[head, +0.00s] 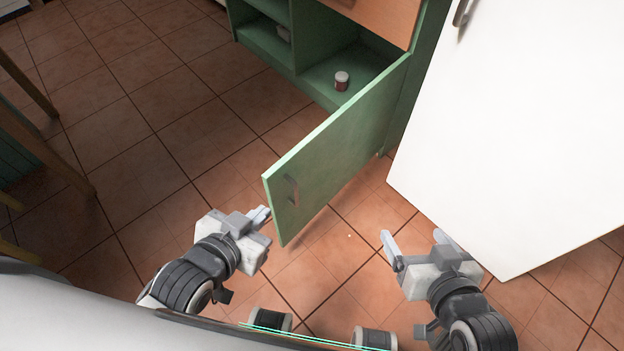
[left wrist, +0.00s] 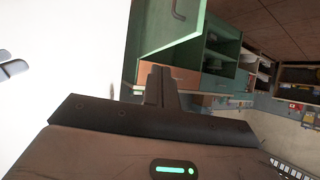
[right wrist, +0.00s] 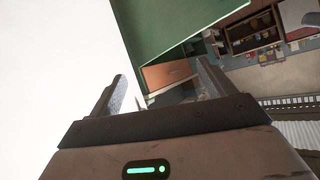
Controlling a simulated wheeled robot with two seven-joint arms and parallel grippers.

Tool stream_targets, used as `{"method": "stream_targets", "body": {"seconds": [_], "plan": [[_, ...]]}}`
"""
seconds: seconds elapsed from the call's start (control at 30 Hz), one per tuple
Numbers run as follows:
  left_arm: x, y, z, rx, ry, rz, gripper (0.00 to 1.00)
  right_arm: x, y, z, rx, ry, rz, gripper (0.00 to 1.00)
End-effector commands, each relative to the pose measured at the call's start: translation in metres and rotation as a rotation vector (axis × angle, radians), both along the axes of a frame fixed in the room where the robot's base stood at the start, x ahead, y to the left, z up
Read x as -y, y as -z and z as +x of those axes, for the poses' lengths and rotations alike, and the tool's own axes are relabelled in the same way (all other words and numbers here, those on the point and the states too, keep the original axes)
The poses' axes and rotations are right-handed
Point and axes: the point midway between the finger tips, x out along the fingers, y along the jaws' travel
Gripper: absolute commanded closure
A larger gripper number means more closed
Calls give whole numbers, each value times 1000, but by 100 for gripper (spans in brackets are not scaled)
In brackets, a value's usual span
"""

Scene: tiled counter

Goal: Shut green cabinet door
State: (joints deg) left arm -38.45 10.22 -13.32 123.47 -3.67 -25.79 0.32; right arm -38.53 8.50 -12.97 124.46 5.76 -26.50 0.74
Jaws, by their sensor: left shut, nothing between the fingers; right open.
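The green cabinet door (head: 335,148) stands wide open in the head view, swung out from the green cabinet, with a grey handle (head: 292,190) near its free edge. The door also shows in the left wrist view (left wrist: 168,28) and at the top of the right wrist view (right wrist: 180,18). My left gripper (head: 262,215) is shut and empty, just left of the door's free edge; I cannot tell whether it touches. My right gripper (head: 412,240) is open and empty, right of the door and apart from it.
A small red and white can (head: 341,80) stands on the cabinet's bottom shelf (head: 325,75). A large white panel (head: 520,120) with a handle fills the right side. Wooden legs (head: 45,150) stand at the left. The tiled floor (head: 150,110) left of the door is clear.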

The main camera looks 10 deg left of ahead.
Motion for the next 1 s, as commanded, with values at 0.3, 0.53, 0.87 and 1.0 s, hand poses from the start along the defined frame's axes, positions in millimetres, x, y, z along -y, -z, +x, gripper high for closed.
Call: {"method": "stream_targets", "body": {"seconds": [0.3, 0.53, 0.87, 1.0], "plan": [[-18, 99, 36, 408, 262, 678, 100, -37, 77, 21, 145, -53, 227, 18], [-9, 125, 44, 701, 400, 1093, 100, -56, 96, 21, 220, -101, 373, 18], [1, 124, 48, 848, 454, 1289, 100, -64, 93, 18, 250, -128, 432, 18], [6, 121, 64, 847, 451, 1289, 100, -62, 92, 17, 242, -127, 400, 18]]}}
